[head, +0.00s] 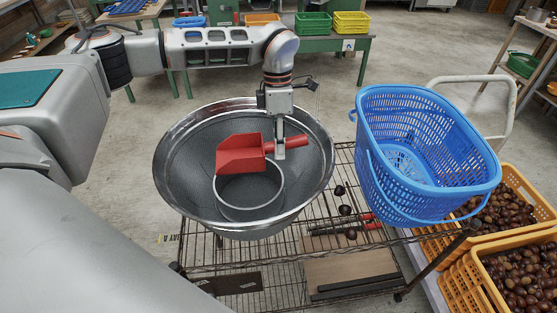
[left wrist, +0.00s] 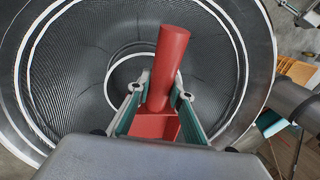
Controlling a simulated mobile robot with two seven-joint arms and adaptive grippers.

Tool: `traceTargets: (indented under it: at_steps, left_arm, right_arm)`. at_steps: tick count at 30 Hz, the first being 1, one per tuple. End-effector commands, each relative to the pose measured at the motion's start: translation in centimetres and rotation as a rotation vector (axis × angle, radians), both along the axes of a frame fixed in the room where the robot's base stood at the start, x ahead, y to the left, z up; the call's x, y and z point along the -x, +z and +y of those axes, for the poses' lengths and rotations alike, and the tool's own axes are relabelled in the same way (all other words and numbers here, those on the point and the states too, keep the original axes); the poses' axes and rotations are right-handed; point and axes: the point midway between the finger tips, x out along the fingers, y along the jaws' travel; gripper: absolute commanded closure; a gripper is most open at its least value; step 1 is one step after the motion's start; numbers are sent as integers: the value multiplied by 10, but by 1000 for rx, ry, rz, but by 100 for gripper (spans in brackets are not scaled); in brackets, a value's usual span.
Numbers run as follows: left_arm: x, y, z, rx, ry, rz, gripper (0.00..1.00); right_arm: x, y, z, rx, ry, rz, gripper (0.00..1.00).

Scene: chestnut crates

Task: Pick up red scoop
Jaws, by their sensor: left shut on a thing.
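The red scoop (head: 241,155) is in the head view, above the large metal bowl (head: 320,160). Its wide scoop end points left and its round handle points right. My left gripper (head: 279,150) comes down from above and is shut on the scoop near where the handle begins. In the left wrist view the red handle (left wrist: 172,55) stands between the two fingers of my left gripper (left wrist: 160,92). The scoop's wide end (left wrist: 155,126) is partly hidden behind my wrist. I cannot tell whether the scoop touches the inner ring (head: 276,203) of the bowl. My right gripper is not in view.
The bowl stands on a wire rack (head: 300,262) with a few chestnuts (head: 345,210). A blue basket (head: 480,178) stands just to the right. Yellow crates of chestnuts (head: 462,290) are at the lower right. A green table (head: 305,52) with bins stands behind.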

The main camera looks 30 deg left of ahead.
Motion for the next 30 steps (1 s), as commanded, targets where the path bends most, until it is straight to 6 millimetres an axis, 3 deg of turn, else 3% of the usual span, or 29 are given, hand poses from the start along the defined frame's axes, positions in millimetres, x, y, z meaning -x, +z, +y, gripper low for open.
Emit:
traceTargets:
  at_steps: [1, 6, 13, 19, 30]
  left_arm:
    - [-1, 16, 0, 0, 1, -5, 100]
    - [-1, 59, 0, -1, 0, -4, 100]
    - [0, 99, 0, -1, 1, -2, 100]
    - [0, 115, 0, -2, 2, 0, 100]
    - [0, 118, 0, -1, 1, 1, 100]
  right_arm:
    - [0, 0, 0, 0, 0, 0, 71]
    - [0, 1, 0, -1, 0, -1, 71]
    - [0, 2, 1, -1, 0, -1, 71]
    - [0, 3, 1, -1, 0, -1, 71]
    - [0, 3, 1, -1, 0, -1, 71]
